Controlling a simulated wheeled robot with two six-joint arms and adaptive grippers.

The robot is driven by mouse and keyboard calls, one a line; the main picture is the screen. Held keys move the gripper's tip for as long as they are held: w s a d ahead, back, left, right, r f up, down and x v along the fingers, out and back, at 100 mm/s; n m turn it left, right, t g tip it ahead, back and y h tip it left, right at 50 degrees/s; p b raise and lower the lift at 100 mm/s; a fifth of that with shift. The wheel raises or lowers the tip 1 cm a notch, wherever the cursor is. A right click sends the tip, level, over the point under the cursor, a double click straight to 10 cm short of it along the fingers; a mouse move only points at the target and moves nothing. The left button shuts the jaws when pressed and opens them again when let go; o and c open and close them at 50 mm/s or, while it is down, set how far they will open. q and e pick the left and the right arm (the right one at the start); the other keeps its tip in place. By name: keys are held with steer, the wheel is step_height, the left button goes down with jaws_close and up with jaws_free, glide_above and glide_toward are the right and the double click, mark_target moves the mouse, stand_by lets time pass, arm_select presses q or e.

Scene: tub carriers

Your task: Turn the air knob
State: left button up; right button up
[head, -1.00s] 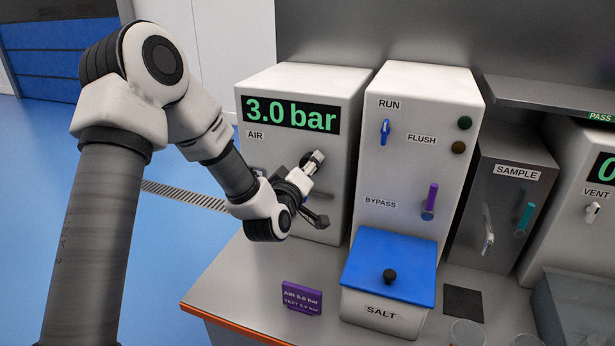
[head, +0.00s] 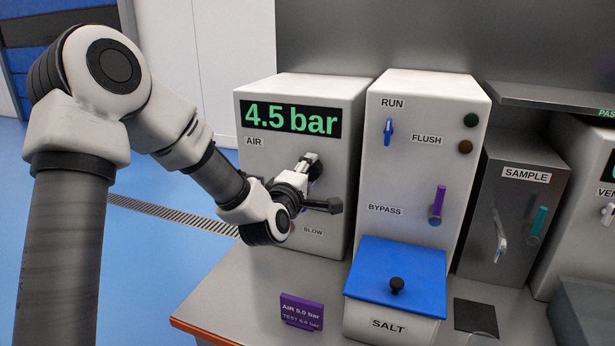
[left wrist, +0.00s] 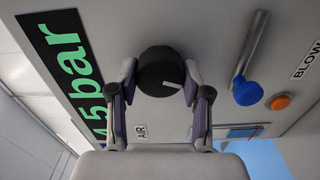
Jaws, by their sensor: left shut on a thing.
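The air knob is a round black knob with a white pointer mark; in the left wrist view it (left wrist: 158,70) sits between my fingers. My left gripper (head: 312,172) is at the front of the white air cabinet (head: 262,185) and shut on the knob; its two fingers (left wrist: 160,88) show on either side of it. In the head view the gripper mostly hides the knob. The display (head: 291,117) above it reads 4.5 bar in green. A purple card (head: 302,311) on the bench reads AIR 5.0 bar, with a smaller TEST line below. My right gripper is not in view.
A lever with a blue end (left wrist: 246,91) and an orange button (left wrist: 279,101) near the BLOW label are beside the knob. Right of the cabinet stand a RUN/FLUSH/BYPASS unit (head: 408,150) and a blue-lidded SALT tub (head: 397,272).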

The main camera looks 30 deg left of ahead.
arm_select(q)
steer(key=shift+r, duration=0.1)
stand_by(0.3)
steer(key=o, duration=1.2)
steer(key=shift+w, duration=0.1)
steer(key=shift+c, duration=0.2)
steer(key=shift+w+d, duration=0.15)
steer(key=v, duration=0.7)
steer(key=shift+s, duration=0.3)
